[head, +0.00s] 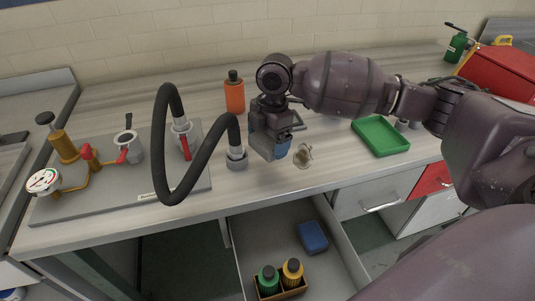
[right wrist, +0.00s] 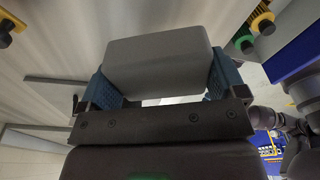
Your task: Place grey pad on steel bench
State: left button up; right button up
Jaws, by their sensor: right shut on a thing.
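My right gripper (head: 277,150) is above the long light-topped counter, near its front edge. In the right wrist view its blue fingers are shut on the grey pad (right wrist: 157,60), a block with rounded edges held crosswise between them. In the head view the pad is hidden, or cannot be told from the gripper. A grey bench (head: 50,88) with a raised back edge, likely the steel bench, stands at the far left, apart from the gripper. My left gripper is not in view.
A black hose (head: 163,140) loops up from a grey fitting plate left of my gripper. An orange bottle (head: 234,93), a small brass-coloured piece (head: 303,156) and a green tray (head: 381,136) stand around it. Below, an open drawer (head: 290,218) holds bottles and a blue block.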

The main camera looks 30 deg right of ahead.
notch_tip(320, 180, down, 4)
jog(key=shift+f+b, duration=0.25)
jog(key=shift+b, duration=0.1)
jog(key=shift+f, duration=0.25)
jog(key=o, duration=0.6)
jog(key=shift+f, duration=0.1)
jog(key=r, duration=0.4)
jog(key=d+r+p, duration=0.1)
jog(key=r, duration=0.3)
jog(key=r+p, duration=0.1)
jog(key=r, duration=0.3)
jog(key=shift+w+d+r, duration=0.1)
jog(key=shift+d+r, duration=0.05)
jog(key=shift+d, duration=0.05)
